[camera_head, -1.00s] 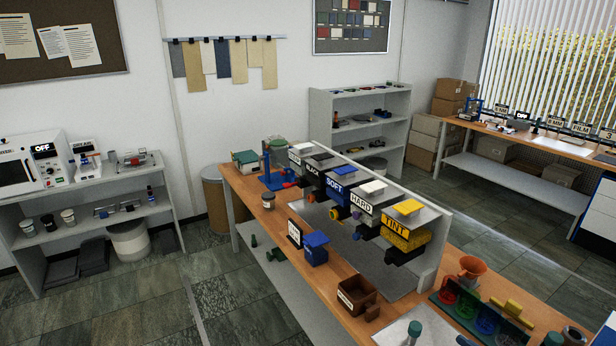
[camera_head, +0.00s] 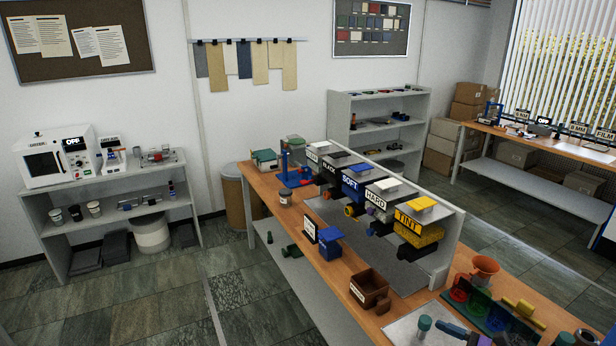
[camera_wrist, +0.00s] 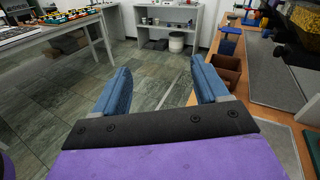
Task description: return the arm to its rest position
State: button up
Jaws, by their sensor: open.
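My gripper (camera_wrist: 161,92) shows in the wrist view with two blue fingers spread wide apart.
The bench (camera_head: 345,293) carries a dispenser rack (camera_head: 447,245), a brown box (camera_head: 369,290), a blue bin (camera_head: 328,245) and an orange funnel (camera_head: 485,267). A grey shelf (camera_head: 120,215) with an oven (camera_head: 55,157) stands at left. The tiled floor (camera_head: 150,300) between is open.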

jog(key=s+a+r+n+g+b, duration=0.1)
jog(key=s+a+r+n+g, duration=0.2)
jog(key=a, duration=0.5)
jog(key=s+a+r+n+g+b, duration=0.1)
jog(key=s+a+r+n+g, duration=0.15)
jog(key=a+n+g, duration=0.5)
jog(key=s+a+r+n+g+b, duration=0.2)
jog(key=a+r+n, duration=0.15)
jog(key=a, duration=0.65)
jog(key=s+a+n+g+h+b, duration=0.1)
jog(key=s+a+n+g+h, duration=0.2)
jog(key=s, duration=0.4)
jog(key=s+a+n+h+b, duration=0.1)
jog(key=s+a+n+h, duration=0.1)
jog(key=s+n+h, duration=0.3)
jog(key=s+d+f+n+t+h+b, duration=0.1)
jog(key=s+d+h, duration=0.4)
jog(key=s, duration=0.6)
jog(key=shift+s+d+f+n+t+b, duration=0.2)
jog(key=shift+d+f+n+t+b, duration=0.2)
jog(key=shift+f+n+b, duration=0.5)
